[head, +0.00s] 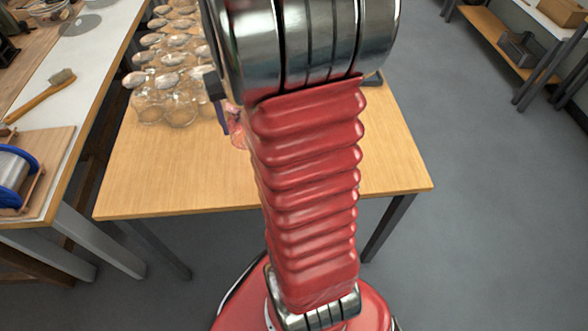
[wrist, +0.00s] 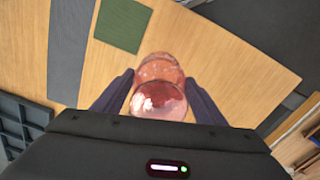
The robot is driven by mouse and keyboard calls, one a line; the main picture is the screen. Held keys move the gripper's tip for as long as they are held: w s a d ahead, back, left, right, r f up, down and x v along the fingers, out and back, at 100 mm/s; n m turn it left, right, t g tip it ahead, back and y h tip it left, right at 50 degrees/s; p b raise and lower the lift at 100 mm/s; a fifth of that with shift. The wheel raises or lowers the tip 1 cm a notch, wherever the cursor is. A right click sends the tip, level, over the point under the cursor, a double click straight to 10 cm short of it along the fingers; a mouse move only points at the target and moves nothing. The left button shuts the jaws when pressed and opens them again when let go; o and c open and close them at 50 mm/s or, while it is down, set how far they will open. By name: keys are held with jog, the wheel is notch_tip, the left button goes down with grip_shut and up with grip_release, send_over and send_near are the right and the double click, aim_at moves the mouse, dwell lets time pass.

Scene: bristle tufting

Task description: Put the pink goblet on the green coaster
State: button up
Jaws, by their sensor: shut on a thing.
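The pink goblet (wrist: 160,92) is see-through and sits between the two fingers of my gripper (wrist: 160,88) in the wrist view. My gripper is shut on it. In the head view only a small pink part of the goblet (head: 238,132) shows beside my red arm, which hides the rest. The green coaster (wrist: 122,24) is a flat square on the wooden table, beyond the goblet and a little to its left in the wrist view. The coaster is bare there. It is hidden behind my arm in the head view.
Several clear glasses (head: 168,95) stand close together at the table's back left. The wooden table (head: 160,180) is clear at its front. A workbench to the left holds a brush (head: 40,96) and a blue-rimmed spool (head: 14,178). A dark tray-like thing (wrist: 18,125) shows at left in the wrist view.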

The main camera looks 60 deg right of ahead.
jog(key=s+d+m, duration=0.3)
jog(key=s+d, duration=0.2)
jog(key=s, duration=0.7)
jog(key=shift+f, duration=0.45)
jog(key=shift+s, duration=0.1)
notch_tip(320, 180, down, 6)
jog(key=shift+f, duration=0.15)
jog(key=shift+f, duration=1.85)
jog(key=shift+f, duration=0.1)
jog(key=o, duration=1.2)
jog(key=shift+o, duration=0.2)
